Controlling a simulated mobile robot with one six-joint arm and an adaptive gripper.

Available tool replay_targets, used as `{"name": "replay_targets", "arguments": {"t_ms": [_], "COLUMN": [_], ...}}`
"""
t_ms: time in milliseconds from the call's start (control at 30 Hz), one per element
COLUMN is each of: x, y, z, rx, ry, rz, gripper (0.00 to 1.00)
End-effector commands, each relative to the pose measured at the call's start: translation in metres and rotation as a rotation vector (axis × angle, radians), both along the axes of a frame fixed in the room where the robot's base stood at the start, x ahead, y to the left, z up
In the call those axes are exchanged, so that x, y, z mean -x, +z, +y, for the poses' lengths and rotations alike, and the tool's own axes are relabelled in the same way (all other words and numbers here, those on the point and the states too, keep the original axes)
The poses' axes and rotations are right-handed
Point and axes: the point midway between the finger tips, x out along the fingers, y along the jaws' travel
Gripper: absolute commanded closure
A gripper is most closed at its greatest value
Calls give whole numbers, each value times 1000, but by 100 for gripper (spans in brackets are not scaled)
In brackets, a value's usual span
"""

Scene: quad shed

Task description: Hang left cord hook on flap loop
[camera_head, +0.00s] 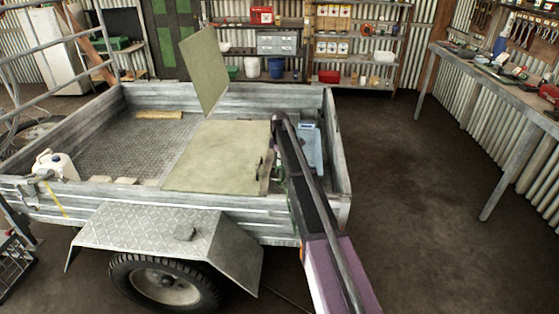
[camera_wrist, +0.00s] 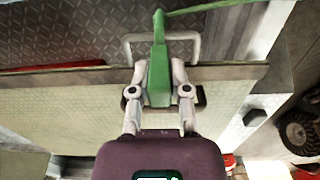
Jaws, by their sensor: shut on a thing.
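My gripper (camera_wrist: 159,82) is shut on the green cord hook (camera_wrist: 158,68), which stands between its two fingertips. A green cord (camera_wrist: 205,6) runs from the hook's top to the upper right. A grey metal loop (camera_wrist: 186,35) stands at the flap edge, just beyond the fingertips; the hook overlaps it in the wrist view, and I cannot tell whether they touch. The pale green flap (camera_wrist: 65,105) lies below the gripper. In the head view the flat panel (camera_head: 222,155) lies on the trailer, and my arm partly hides the gripper and hook.
A second pale panel (camera_head: 203,72) stands tilted upright on the trailer. The trailer's side walls (camera_head: 240,92) surround the bed. A blue container (camera_head: 310,145) stands inside at the right. A white jug (camera_head: 55,165) sits at the left. The floor (camera_head: 420,200) at right is clear.

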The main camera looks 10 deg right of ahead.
Motion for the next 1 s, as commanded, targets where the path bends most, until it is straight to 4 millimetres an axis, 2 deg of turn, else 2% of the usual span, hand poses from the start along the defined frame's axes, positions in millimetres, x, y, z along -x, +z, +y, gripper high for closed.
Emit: {"name": "replay_targets", "arguments": {"t_ms": [1000], "x": [0], "y": [-19], "z": [0], "rx": [0], "ry": [0], "rz": [0], "gripper": [100]}}
